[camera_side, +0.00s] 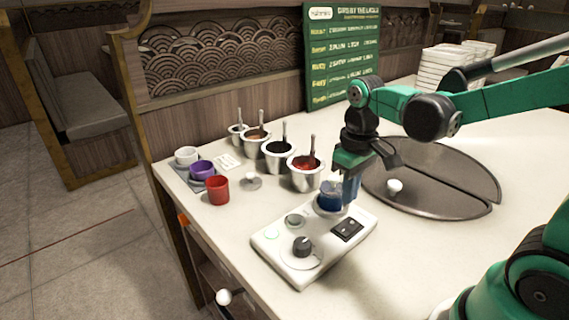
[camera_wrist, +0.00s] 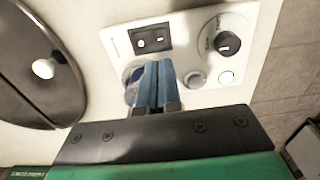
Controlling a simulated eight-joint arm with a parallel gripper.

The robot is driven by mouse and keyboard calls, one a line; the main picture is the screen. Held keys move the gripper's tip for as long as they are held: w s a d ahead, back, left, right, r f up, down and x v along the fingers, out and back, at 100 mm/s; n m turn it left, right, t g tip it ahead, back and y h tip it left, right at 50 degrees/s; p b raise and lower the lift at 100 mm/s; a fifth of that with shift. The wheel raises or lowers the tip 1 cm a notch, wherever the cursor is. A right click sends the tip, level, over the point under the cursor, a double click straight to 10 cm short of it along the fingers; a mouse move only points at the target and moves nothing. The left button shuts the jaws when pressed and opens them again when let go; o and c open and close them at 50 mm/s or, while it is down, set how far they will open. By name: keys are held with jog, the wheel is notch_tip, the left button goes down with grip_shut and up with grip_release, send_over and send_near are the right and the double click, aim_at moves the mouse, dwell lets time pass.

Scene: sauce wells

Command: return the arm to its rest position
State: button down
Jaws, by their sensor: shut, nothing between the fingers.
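My gripper (camera_side: 350,192) is over the white control panel (camera_side: 270,250) near the table's front. Its two blue fingers are together in the wrist view (camera_wrist: 157,88), with nothing between them. A round blue piece (camera_side: 330,196) on the panel's back end is right beside the fingertips. In the wrist view it is partly hidden behind the fingers (camera_wrist: 131,76). I cannot tell whether the fingers touch it. The panel also carries a dark knob (camera_side: 302,246), a black rocker switch (camera_side: 347,229), a round grey button (camera_side: 294,220) and a green-lit ring (camera_side: 271,233).
Several metal sauce pots with ladles, including a red one (camera_side: 305,174), stand behind the panel. Red (camera_side: 217,190), purple (camera_side: 201,170) and white (camera_side: 187,156) cups are at left. A dark round lid (camera_side: 440,205) lies right. A green menu board (camera_side: 342,55) and stacked white boxes (camera_side: 452,68) stand behind.

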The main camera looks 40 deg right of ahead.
jog(key=shift+s+a+r+t, duration=0.1)
jog(key=shift+a+r+t, duration=0.5)
jog(key=shift+t, duration=0.6)
jog(key=shift+s+a+r+t, duration=0.1)
jog(key=shift+a+r+t, duration=0.5)
jog(key=shift+t, duration=0.6)
jog(key=shift+a+r+t, duration=0.45)
jog(key=shift+a+t, duration=0.2)
jog(key=shift+t, duration=0.55)
